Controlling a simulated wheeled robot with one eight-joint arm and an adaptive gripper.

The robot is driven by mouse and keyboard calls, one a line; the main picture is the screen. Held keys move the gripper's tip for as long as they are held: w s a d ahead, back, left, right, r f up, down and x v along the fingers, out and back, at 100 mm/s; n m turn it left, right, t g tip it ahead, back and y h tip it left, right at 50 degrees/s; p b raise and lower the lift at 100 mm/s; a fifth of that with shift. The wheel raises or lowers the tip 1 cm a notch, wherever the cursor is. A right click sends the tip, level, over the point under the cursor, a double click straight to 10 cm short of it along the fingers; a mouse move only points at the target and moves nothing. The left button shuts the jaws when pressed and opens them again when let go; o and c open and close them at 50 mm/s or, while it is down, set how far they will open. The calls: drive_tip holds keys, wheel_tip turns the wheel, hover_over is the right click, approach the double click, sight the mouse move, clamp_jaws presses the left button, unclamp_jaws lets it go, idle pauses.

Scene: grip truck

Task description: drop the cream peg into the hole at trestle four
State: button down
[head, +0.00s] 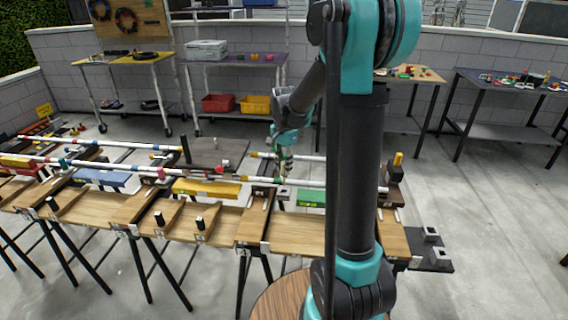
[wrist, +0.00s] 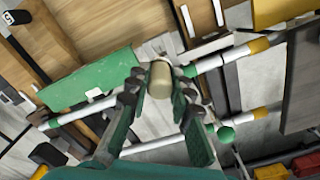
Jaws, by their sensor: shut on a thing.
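The cream peg (wrist: 160,78) shows in the wrist view, held between the fingertips of my gripper (wrist: 160,90). Its rounded end faces the camera. In the head view my gripper (head: 284,166) hangs over the far side of the trestle row, by the white striped rails and left of a green block (head: 311,197); the peg is too small to make out there. Trestles with wooden tops (head: 208,222) stand in a row, with small number plates too small to read in the head view. I cannot tell which is trestle four, and its hole is not clearly visible.
White rails with coloured bands (head: 235,183) run along the trestles. A yellow block (head: 206,189) and upright black pegs (head: 200,224) stand on the row. A dark board (head: 218,152) lies behind. Side tables stand along the wall, and open floor surrounds the row.

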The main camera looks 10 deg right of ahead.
sight(284, 180)
drive_tip(key=shift+f, duration=3.35)
drive_tip(key=c, duration=1.3)
unclamp_jaws()
drive_tip(key=shift+r, duration=0.1)
wheel_tip(284, 180, up, 12)
drive_tip(key=shift+f, duration=0.1)
